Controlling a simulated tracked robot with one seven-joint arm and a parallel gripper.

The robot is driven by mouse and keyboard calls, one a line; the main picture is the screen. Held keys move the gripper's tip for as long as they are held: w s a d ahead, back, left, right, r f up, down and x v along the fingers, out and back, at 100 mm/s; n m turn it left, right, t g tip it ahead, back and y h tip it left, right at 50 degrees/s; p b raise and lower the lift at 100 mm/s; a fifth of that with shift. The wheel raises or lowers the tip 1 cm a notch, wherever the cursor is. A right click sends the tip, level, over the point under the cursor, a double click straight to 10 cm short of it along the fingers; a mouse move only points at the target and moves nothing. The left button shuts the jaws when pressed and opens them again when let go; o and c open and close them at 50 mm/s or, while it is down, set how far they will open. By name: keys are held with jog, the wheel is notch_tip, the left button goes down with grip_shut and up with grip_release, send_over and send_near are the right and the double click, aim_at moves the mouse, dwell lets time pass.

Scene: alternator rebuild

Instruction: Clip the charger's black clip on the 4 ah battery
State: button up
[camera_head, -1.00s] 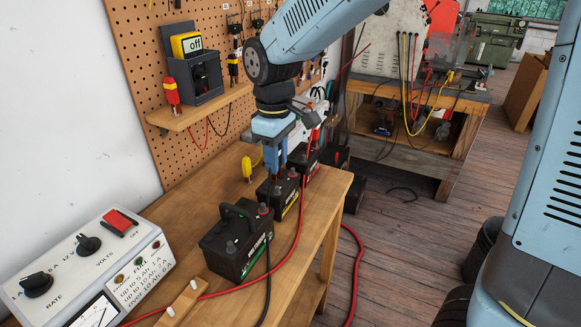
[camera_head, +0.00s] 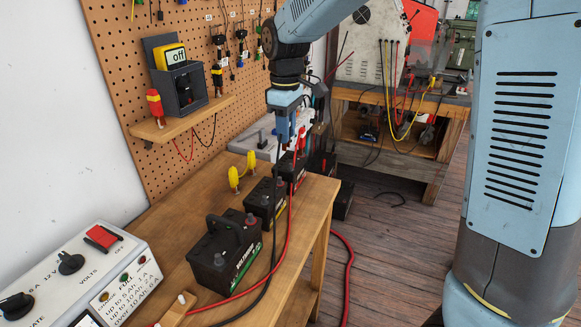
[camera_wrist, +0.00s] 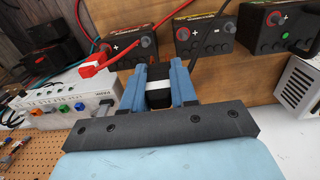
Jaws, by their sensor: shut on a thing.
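My gripper (camera_head: 285,138) is shut on the black clip, raised above the row of batteries and apart from them. In the wrist view the black clip (camera_wrist: 158,92), with a white band, sits between the blue fingers, and a dark cable runs up from its right. Black batteries stand along the bench: a large handled one (camera_head: 225,255), a middle one (camera_head: 263,205) and a farther one (camera_head: 291,168). I cannot read which is the 4 ah battery. The red clip (camera_head: 301,139) is upright by the farther battery; it also shows in the wrist view (camera_wrist: 95,66).
A white charger box (camera_head: 125,265) with knobs stands at the front left. Red and black cables run along the bench's right edge. Yellow clips (camera_head: 234,178) stand behind the batteries. A shelf (camera_head: 180,122) with a meter (camera_head: 180,85) juts from the pegboard.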

aim_at(290, 170)
jog(key=f, duration=0.1)
jog(key=w+f, duration=0.1)
jog(key=w+d+f, duration=0.1)
jog(key=f, duration=0.1)
jog(key=shift+w, duration=0.25)
jog(key=shift+f, duration=0.65)
jog(key=shift+f, duration=0.2)
jog(key=shift+f, duration=0.9)
jog(key=o, duration=0.8)
jog(key=shift+o, duration=0.2)
